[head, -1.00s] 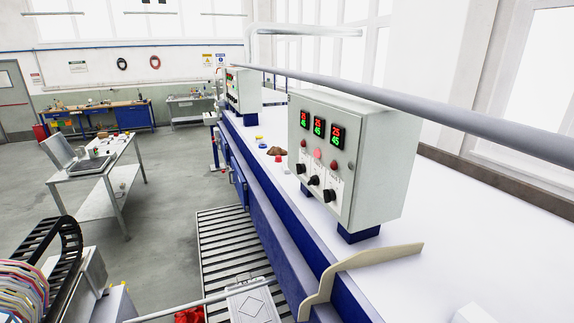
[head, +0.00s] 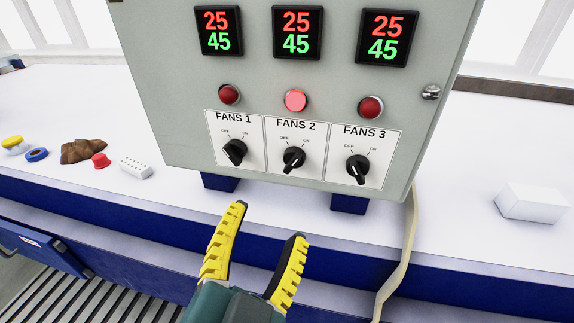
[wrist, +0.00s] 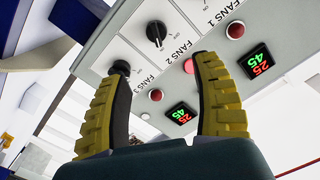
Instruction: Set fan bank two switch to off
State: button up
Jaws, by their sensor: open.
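The grey control box (head: 150,75) has three black rotary knobs on white labelled plates. The FANS 2 knob (head: 293,160) is in the middle, its pointer leaning toward ON; the lamp above it (head: 295,101) glows bright pink-red. In the wrist view this knob (wrist: 156,32) shows beyond and between the fingertips. My gripper (head: 269,224) has yellow ribbed fingers, open and empty, below and in front of the box, apart from the knobs. The wrist view also shows its spread fingers (wrist: 162,62).
The FANS 1 knob (head: 234,151) and FANS 3 knob (head: 357,169) sit close on either side, their lamps dark red. Small items, including a red button (head: 101,160), lie left on the white top. A white block (head: 532,203) lies right.

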aim_at(295, 162)
jog(key=p+x, duration=0.1)
jog(key=x, duration=0.3)
jog(key=p+x, duration=0.1)
jog(key=x, duration=0.4)
jog(key=d+p+x, duration=0.1)
jog(key=x, duration=0.3)
jog(key=shift+w+r, duration=0.1)
jog(key=shift+r, duration=0.1)
jog(key=shift+w+d+f+p, duration=0.1)
jog(key=shift+w+p, duration=0.25)
jog(key=shift+w, duration=0.3)
jog(key=shift+c, duration=0.3)
jog(key=shift+s, duration=0.1)
grip_shut()
jog(key=shift+f, duration=0.1)
